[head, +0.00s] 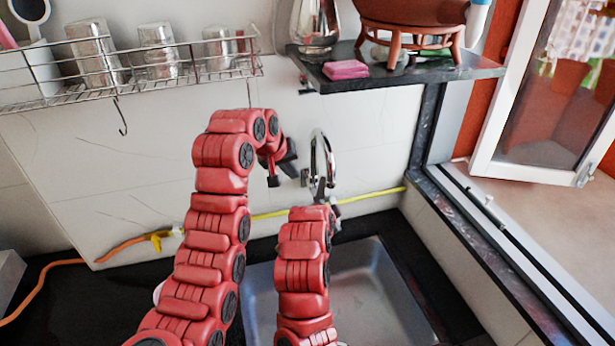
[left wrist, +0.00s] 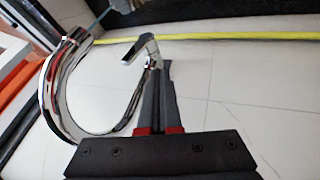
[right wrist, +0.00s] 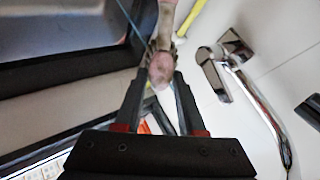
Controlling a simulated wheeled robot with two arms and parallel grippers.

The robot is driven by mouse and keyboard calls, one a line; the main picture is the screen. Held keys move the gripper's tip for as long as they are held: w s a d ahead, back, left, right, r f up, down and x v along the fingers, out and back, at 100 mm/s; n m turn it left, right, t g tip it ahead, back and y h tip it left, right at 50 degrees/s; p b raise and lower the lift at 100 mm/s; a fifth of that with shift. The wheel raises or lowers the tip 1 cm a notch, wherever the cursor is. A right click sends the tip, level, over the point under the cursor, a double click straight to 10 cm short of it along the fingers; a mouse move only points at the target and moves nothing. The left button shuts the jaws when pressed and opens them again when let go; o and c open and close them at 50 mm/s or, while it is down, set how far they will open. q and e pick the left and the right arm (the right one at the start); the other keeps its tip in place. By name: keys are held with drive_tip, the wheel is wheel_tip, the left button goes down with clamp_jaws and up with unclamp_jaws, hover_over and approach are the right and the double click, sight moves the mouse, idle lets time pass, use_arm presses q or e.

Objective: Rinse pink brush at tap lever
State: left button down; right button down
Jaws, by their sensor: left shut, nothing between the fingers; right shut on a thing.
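The chrome tap (head: 322,160) stands at the wall behind the sink, and its curved spout (left wrist: 62,85) fills the left of the left wrist view. The tap lever (left wrist: 140,48) reaches toward the tips of my left gripper (left wrist: 163,66). That gripper (head: 291,163) is shut and empty, just left of the tap in the head view; I cannot tell whether it touches the lever. My right gripper (right wrist: 160,80) is shut on the pale pink brush (right wrist: 160,68); the tap also shows to its right (right wrist: 240,85).
A metal sink (head: 375,290) lies below the tap. A yellow hose (head: 375,195) runs along the wall. A wire rack (head: 190,68) with metal cups hangs upper left. A dark shelf (head: 430,72) holds a pink block (head: 345,69) and a clay pot (head: 412,12). An open window is right.

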use_arm(q)
drive_tip(key=v, duration=0.6)
use_arm(e)
drive_tip(key=shift+d, duration=0.1)
use_arm(q)
drive_tip(key=w+d+f, duration=0.5)
drive_tip(key=d+f, duration=0.2)
drive_tip(key=f, duration=0.2)
drive_tip(key=shift+f+h, duration=0.2)
drive_tip(key=shift+h, duration=0.2)
